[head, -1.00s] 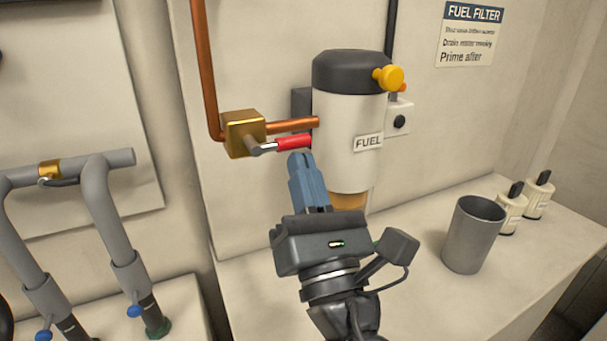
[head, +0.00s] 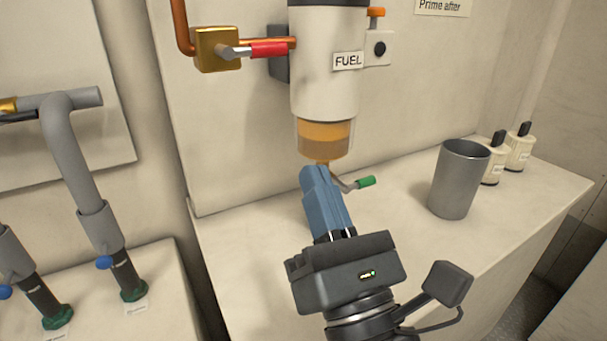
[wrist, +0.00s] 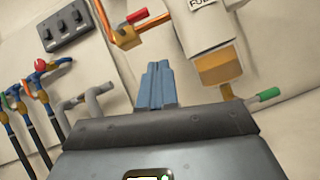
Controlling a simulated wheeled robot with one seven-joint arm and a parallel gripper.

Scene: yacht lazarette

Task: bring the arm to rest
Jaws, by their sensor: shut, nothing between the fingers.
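My gripper (head: 318,178) is shut and empty, with its blue fingers together. In the head view its tips are in front of the bottom of the fuel filter (head: 323,70), near the green-handled drain lever (head: 362,183); I cannot tell whether they touch it. In the wrist view the shut fingers (wrist: 156,75) point toward the wall, and the green handle (wrist: 268,94) is to their right. The fuel filter has a white body marked FUEL and an amber bowl (head: 324,139).
A brass valve (head: 217,48) with a red lever (head: 268,49) is on the copper pipe at upper left. Grey pipes (head: 70,150) are at left.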

